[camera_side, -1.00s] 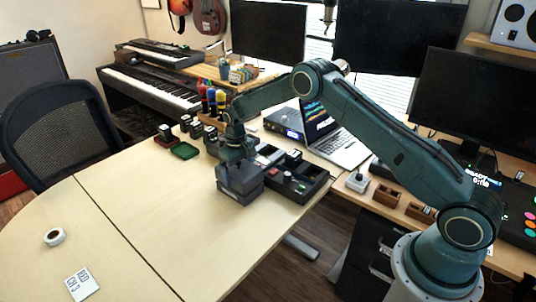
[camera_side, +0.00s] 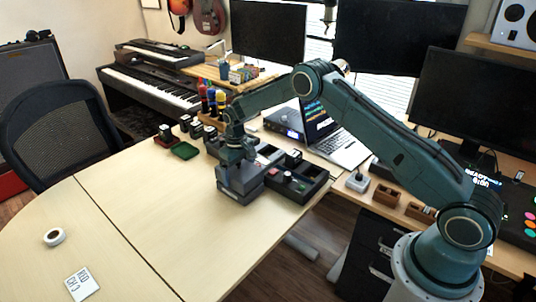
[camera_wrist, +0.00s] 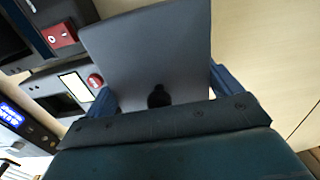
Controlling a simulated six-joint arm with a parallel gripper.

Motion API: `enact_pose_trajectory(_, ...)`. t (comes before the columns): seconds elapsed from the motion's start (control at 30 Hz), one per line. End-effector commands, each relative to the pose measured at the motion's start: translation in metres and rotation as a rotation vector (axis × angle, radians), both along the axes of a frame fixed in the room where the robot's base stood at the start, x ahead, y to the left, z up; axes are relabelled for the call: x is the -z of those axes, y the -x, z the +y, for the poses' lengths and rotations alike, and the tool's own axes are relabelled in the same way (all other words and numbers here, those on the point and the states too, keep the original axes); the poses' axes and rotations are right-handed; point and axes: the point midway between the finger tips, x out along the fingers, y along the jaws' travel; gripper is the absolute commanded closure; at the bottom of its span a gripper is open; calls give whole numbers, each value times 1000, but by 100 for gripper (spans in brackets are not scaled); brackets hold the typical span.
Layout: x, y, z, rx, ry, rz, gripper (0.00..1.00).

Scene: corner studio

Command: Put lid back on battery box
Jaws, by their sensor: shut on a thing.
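My gripper (camera_side: 238,160) is over the grey battery box (camera_side: 240,192) near the table's right-hand edge. In the wrist view, the blue fingertips of my gripper (camera_wrist: 164,92) are closed on either side of a flat grey lid (camera_wrist: 150,50). The lid has a dark round knob near its near edge. In the side view the lid is low, at the top of the box. I cannot tell whether it is fully seated or slightly raised. The inside of the box is hidden.
A black tray (camera_side: 308,190) with small parts stands close to the right of the box. A green tray (camera_side: 185,150) lies at the back left. A laptop (camera_side: 345,148) is behind. A tape roll (camera_side: 54,237) and a white card (camera_side: 82,283) lie front left.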

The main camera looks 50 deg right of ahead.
Motion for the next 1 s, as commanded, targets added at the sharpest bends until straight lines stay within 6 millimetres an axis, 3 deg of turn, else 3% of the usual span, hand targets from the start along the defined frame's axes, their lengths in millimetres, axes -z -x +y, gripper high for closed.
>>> enact_pose_trajectory(0.77, 11, 0, 0, 0, 0, -1, 34)
enact_pose_trajectory(0.8, 11, 0, 0, 0, 0, -1, 5)
enact_pose_trajectory(0.83, 11, 0, 0, 0, 0, -1, 0)
enact_pose_trajectory(1.0, 11, 0, 0, 0, 0, -1, 0)
